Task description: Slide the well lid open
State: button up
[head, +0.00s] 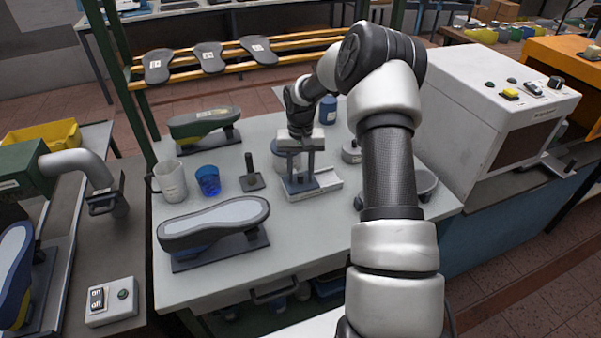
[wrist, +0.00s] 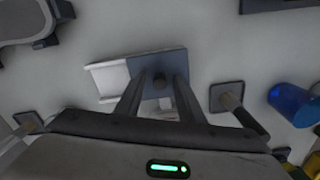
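The well (head: 329,180) is a low white box on the grey table, with its blue-grey lid (head: 297,187) over its left part in the head view. In the wrist view the lid (wrist: 143,68) covers the right part, and the white walled part of the well (wrist: 106,79) shows at left. A dark round knob (wrist: 159,81) stands on the lid. My gripper (head: 300,174) is above the lid and points down. In the wrist view my gripper's fingers (wrist: 159,84) are apart, one either side of the knob, with gaps showing. I cannot tell the fingertips' exact height.
A dark upright post on a square base (head: 251,178), a blue cup (head: 208,180) and a clear jug (head: 170,181) stand left of the well. A shoe last (head: 214,220) lies in front. A white machine (head: 490,105) stands at right.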

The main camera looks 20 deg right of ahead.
jog(key=shift+c, duration=0.3)
grip_shut()
jog(key=d, duration=0.9)
jog(key=shift+o, duration=0.3)
grip_release()
jog(key=shift+d, duration=0.1)
jog(key=shift+r, duration=0.1)
notch_tip(320, 180, up, 17)
jog(key=shift+r, duration=0.2)
